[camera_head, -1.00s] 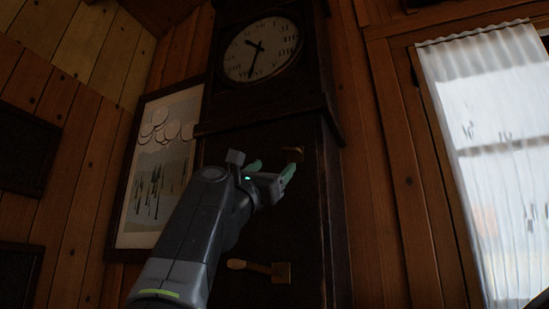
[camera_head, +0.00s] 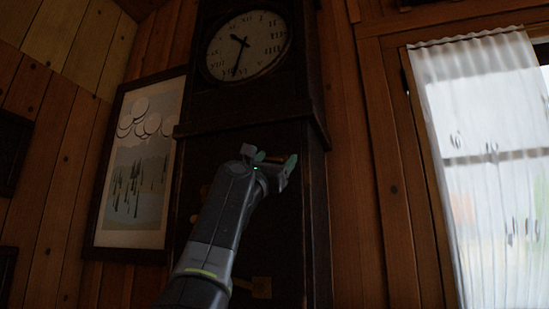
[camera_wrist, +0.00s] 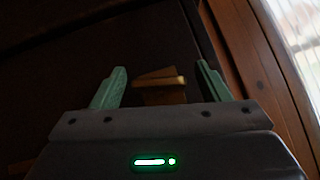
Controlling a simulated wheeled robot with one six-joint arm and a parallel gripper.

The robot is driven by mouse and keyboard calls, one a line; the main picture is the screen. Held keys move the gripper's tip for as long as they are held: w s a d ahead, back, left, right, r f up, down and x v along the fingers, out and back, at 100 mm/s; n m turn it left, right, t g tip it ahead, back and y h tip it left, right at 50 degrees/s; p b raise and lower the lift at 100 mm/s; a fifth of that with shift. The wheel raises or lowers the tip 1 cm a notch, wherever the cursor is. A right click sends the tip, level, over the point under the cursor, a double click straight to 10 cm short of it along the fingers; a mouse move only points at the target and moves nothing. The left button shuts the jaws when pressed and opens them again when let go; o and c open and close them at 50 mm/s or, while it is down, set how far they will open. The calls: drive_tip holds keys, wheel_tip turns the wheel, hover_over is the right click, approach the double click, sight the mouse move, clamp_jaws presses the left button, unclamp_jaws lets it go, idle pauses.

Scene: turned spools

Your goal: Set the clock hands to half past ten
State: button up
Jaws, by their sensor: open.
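A tall dark wooden clock has a pale round face (camera_head: 262,50) in the upper part of the head view. Its short hand (camera_head: 239,40) points to the upper left, near ten, and its long hand (camera_head: 238,64) points down near six. My gripper (camera_head: 275,160) is well below the face, at the front of the clock case. In the wrist view my gripper (camera_wrist: 162,72) is open, with green fingers on either side of a small brass-coloured fitting (camera_wrist: 160,96). I cannot tell whether a finger touches it. My arm hides part of the case.
A second brass-coloured fitting (camera_head: 262,287) is lower on the case, partly behind my arm. A framed picture (camera_head: 141,165) hangs on the left. A curtained window (camera_head: 485,150) is on the right. Wood-plank wall (camera_head: 365,170) lies between clock and window.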

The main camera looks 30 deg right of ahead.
drive_tip(key=shift+c, duration=0.4)
drive_tip(key=c, duration=0.9)
drive_tip(key=n+t, duration=0.1)
drive_tip(key=n+t+y+p, duration=0.1)
drive_tip(key=n+t+p, duration=0.1)
drive_tip(key=n, duration=0.1)
drive_tip(key=shift+r+t+y, duration=0.25)
drive_tip(key=shift+t+y, duration=0.05)
drive_tip(key=shift+y, duration=0.1)
drive_tip(key=shift+f+n+t+y+p, duration=0.15)
drive_tip(key=shift+n+t+y+p, duration=0.15)
drive_tip(key=shift+n+t+y, duration=0.35)
drive_tip(key=shift+f+n+t+y+p, duration=0.1)
drive_tip(key=shift+n+t+y+p, duration=0.25)
drive_tip(key=shift+n+t, duration=0.6)
drive_tip(key=o, duration=1)
drive_tip(key=shift+f, duration=0.1)
drive_tip(key=b+v, duration=0.9)
drive_tip(key=v, duration=0.4)
drive_tip(key=shift+s+a+b, duration=0.3)
drive_tip(key=shift+a+b, duration=0.05)
drive_tip(key=shift+b, duration=0.05)
